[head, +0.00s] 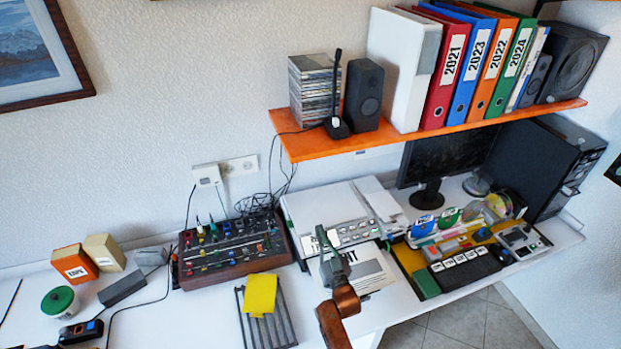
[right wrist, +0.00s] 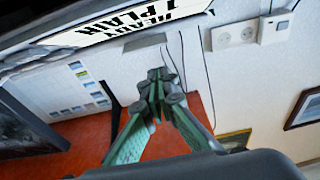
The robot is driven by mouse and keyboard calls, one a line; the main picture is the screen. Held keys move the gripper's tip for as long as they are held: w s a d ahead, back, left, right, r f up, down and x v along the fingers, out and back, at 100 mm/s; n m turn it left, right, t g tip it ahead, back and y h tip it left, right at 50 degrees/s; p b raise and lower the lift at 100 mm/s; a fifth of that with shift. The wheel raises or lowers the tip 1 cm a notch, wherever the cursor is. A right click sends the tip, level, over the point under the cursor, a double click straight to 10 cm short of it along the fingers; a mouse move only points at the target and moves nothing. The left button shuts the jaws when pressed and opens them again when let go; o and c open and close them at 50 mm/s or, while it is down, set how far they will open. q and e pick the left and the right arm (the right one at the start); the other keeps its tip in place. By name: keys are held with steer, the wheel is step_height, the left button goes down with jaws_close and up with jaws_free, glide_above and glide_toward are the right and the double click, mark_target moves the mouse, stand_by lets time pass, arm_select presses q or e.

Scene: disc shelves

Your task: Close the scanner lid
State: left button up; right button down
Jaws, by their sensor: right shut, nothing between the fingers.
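The white scanner (head: 318,206) lies flat-looking on the desk below the orange shelf, with a button panel (head: 350,232) along its front. I cannot tell its lid's angle from the head view. My right gripper (head: 322,238) is shut and empty, in front of the scanner and over its front edge in the picture; contact cannot be told. In the right wrist view the shut fingers (right wrist: 160,85) point away from the camera, before an orange surface and a white panel with coloured marks (right wrist: 65,100). A display strip reading READY 1 PLAIN (right wrist: 135,18) is close by. My left gripper is out of view.
A mixer (head: 230,248) stands left of the scanner, and a dark rack with a yellow piece (head: 260,294) lies in front of it. A printed sheet (head: 370,270) lies beside my gripper. The orange shelf (head: 315,146) hangs above. A cluttered tray (head: 455,255) is on the right.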

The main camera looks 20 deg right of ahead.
step_height(320, 180, up, 10)
stand_by(0.6)
steer(key=shift+a, duration=0.1)
